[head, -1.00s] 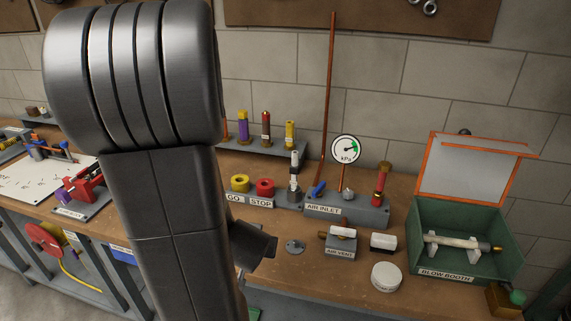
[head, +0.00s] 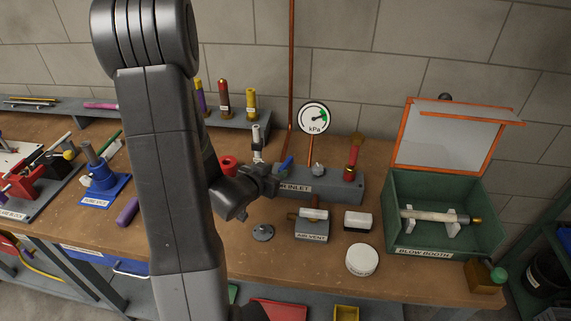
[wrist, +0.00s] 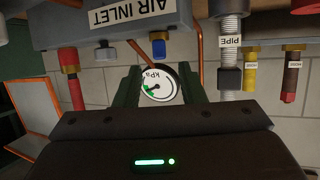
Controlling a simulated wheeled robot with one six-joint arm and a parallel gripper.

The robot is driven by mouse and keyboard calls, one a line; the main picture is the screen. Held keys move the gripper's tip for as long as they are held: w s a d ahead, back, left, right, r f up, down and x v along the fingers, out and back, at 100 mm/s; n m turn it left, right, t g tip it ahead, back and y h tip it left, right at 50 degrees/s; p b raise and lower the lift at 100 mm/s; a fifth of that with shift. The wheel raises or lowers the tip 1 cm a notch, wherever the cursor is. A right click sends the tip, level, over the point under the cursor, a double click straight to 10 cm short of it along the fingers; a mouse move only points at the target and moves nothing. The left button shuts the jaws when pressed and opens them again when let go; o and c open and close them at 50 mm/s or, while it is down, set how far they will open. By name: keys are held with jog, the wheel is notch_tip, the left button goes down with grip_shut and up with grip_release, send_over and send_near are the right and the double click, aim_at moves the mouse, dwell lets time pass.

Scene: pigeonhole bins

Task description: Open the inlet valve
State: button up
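The air inlet block (head: 335,185) is a grey box at the back of the bench. A blue valve handle (head: 286,164) stands up at its left end. In the wrist view the scene is upside down, and the blue handle (wrist: 158,48) lies beyond and between my finger tips. My gripper (head: 268,180) is close in front of the block's left end and covers part of its label. In the wrist view my gripper (wrist: 158,88) has its two dark green fingers apart with nothing between them. I cannot tell whether they touch the handle.
A kPa gauge (head: 314,118) stands behind the block. A grey knob (head: 318,169) and a red hose fitting (head: 352,158) are on its right. An air vent block (head: 312,230), a white round tin (head: 361,260) and a green blow booth (head: 440,235) stand nearby. A pipe piece (head: 256,140) is close left.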

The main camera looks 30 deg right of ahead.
aim_at(282, 167)
jog(key=p+x, duration=0.1)
jog(key=x, duration=0.7)
grip_shut()
